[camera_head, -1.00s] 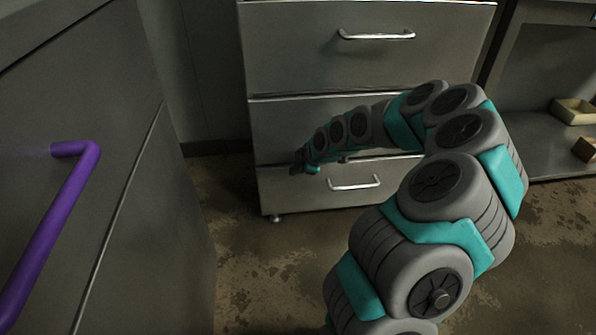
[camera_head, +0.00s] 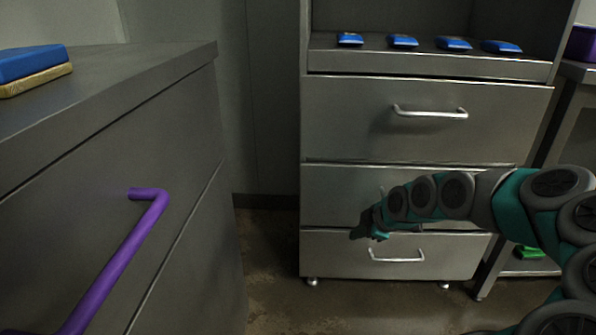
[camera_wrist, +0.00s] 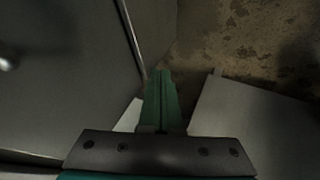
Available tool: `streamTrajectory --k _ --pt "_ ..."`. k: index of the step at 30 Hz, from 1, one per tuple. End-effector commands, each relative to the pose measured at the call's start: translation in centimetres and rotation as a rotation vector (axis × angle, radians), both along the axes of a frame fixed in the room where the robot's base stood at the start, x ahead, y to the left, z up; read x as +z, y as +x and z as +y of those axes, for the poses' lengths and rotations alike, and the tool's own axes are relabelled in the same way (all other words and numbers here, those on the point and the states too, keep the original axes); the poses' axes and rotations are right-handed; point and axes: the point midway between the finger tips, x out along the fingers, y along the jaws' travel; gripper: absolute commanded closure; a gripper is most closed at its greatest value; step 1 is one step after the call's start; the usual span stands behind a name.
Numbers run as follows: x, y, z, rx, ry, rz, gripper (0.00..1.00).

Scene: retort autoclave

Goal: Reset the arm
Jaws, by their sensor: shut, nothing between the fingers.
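My arm reaches in from the right in the head view, in front of the grey drawer cabinet (camera_head: 425,140). My gripper (camera_head: 362,232) is at the arm's left end, in front of the lower drawers and clear of the purple handle. In the wrist view my gripper (camera_wrist: 160,75) shows its green fingers together, with nothing between them. The fingers point over the floor. The arm covers most of the middle drawer's handle.
A counter with a purple handle (camera_head: 118,260) stands at the left, a blue and yellow sponge-like block (camera_head: 32,68) on top. Several blue packets (camera_head: 403,41) lie on the cabinet's shelf. A purple container (camera_head: 583,44) is at the right edge. Floor (camera_head: 268,255) between the units is clear.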

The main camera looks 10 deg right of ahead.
Motion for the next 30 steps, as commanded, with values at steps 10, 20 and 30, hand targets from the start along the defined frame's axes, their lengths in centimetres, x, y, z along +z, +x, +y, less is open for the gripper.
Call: streamTrajectory --k 10,20,30 --pt "6.6 -8.1 8.1 -0.138 0.053 0.273 1.00" --pt "12.8 -25.1 13.0 -0.659 0.027 0.654 1.00" --pt "15.5 -35.4 13.8 -1.128 0.032 0.799 1.00"
